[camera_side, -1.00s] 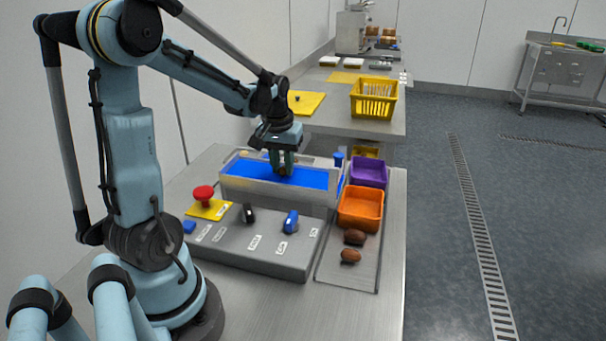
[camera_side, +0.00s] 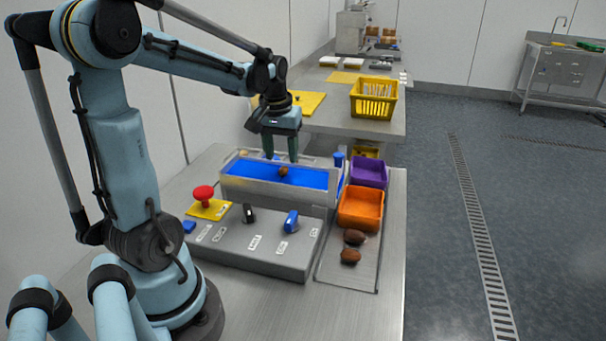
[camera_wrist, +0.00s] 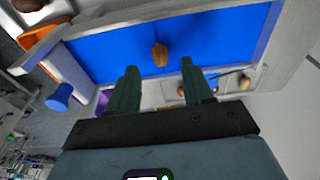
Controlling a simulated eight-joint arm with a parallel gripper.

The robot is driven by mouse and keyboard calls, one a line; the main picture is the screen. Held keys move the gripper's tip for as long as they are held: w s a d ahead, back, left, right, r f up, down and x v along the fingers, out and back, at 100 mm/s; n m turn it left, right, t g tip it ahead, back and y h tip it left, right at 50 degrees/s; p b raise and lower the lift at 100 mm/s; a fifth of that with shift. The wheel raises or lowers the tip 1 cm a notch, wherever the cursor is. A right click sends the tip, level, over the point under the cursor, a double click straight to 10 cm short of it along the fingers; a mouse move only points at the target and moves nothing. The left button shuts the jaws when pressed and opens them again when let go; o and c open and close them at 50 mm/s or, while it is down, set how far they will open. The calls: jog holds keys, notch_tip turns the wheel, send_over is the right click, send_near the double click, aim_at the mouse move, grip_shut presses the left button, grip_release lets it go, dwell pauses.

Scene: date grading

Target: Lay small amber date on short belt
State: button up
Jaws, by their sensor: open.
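The small amber date (camera_side: 283,171) lies on the blue short belt (camera_side: 315,179), near its middle, inside a grey frame. In the wrist view the date (camera_wrist: 160,55) lies on the blue belt surface (camera_wrist: 215,40), ahead of the fingertips, with blue all around it. My gripper (camera_side: 280,157) is above the belt, its fingers spread apart and empty. In the wrist view my gripper (camera_wrist: 160,68) shows a wide gap between its two green fingers, and neither touches the date.
Two brown dates (camera_side: 354,237) (camera_side: 350,256) lie on a metal tray at front right. An orange bin (camera_side: 361,207) and a purple bin (camera_side: 369,172) stand right of the belt. A control box with a red button (camera_side: 203,192) and knobs is in front.

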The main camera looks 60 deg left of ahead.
notch_tip(320, 180, up, 8)
jog(key=s+d+f+m+t, duration=0.1)
jog(key=d+f+m+t, duration=0.2)
jog(key=d, duration=0.8)
jog(key=d+f+m+t+h, duration=0.1)
jog(key=d+f+m+t, duration=0.2)
jog(key=d+m, duration=0.3)
jog(key=d+f, duration=0.1)
jog(key=d, duration=0.4)
jog(key=shift+s, duration=0.35)
